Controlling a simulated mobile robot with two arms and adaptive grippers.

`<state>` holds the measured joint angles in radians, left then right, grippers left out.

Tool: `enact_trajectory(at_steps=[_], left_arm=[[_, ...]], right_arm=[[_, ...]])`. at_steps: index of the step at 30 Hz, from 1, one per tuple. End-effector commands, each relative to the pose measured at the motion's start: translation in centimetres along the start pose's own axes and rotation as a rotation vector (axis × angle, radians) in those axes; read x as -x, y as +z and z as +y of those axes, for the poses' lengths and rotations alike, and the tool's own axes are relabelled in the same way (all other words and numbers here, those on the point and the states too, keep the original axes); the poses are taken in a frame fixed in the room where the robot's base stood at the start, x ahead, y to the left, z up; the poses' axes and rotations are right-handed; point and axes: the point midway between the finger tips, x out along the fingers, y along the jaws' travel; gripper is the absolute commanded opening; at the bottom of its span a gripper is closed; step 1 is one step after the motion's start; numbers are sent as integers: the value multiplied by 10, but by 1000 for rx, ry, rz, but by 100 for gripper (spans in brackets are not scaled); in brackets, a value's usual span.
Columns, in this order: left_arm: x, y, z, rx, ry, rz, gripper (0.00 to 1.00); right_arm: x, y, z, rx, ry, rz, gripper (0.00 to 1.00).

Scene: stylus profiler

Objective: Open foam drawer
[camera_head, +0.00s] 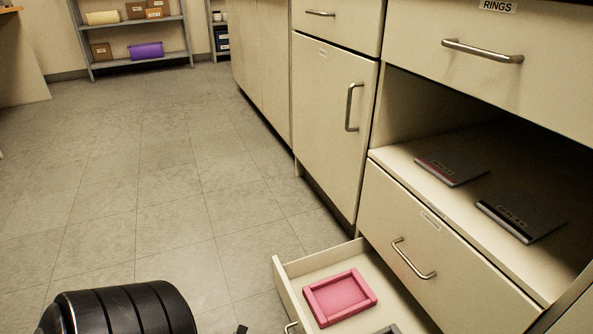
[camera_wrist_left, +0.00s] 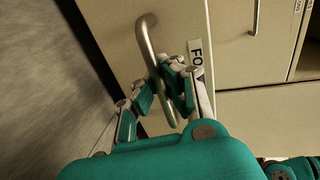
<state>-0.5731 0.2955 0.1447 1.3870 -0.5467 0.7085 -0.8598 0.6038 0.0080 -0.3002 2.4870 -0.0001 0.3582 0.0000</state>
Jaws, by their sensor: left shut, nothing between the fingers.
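A low drawer (camera_head: 285,287) stands pulled out at the bottom of the cabinet in the head view. A pink frame-shaped foam piece (camera_head: 339,296) lies inside it, and part of a grey piece (camera_head: 388,330) shows beside it. A bit of its handle (camera_head: 290,327) shows at the lower edge. In the left wrist view, a curved metal handle (camera_wrist_left: 146,42) is on a cream front with a label (camera_wrist_left: 196,60) partly hidden, reading "FO". My teal left gripper (camera_wrist_left: 160,82) is shut and empty, its fingertips right at this handle. My right gripper is not clearly visible.
Above the open drawer is a closed drawer with a handle (camera_head: 413,260). An open shelf (camera_head: 400,158) holds two flat dark items. A cabinet door (camera_head: 333,125) is shut.

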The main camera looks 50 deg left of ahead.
Motion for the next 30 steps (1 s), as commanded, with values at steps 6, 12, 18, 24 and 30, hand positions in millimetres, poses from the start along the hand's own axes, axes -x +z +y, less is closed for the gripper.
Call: enact_trajectory(at_steps=[6, 12, 18, 24, 30], left_arm=[[0, -1, 0, 0, 0, 3, 0], [0, -1, 0, 0, 0, 2, 21], [0, 0, 0, 0, 0, 1, 33], [2, 0, 0, 0, 1, 0, 33], [30, -1, 1, 0, 4, 1, 33]], right_arm=[[0, -1, 0, 0, -1, 0, 94], [-1, -2, 0, 0, -1, 2, 94], [-1, -2, 0, 1, -1, 2, 94], [-1, -2, 0, 2, -3, 1, 94], [-1, -2, 0, 1, -2, 1, 94]])
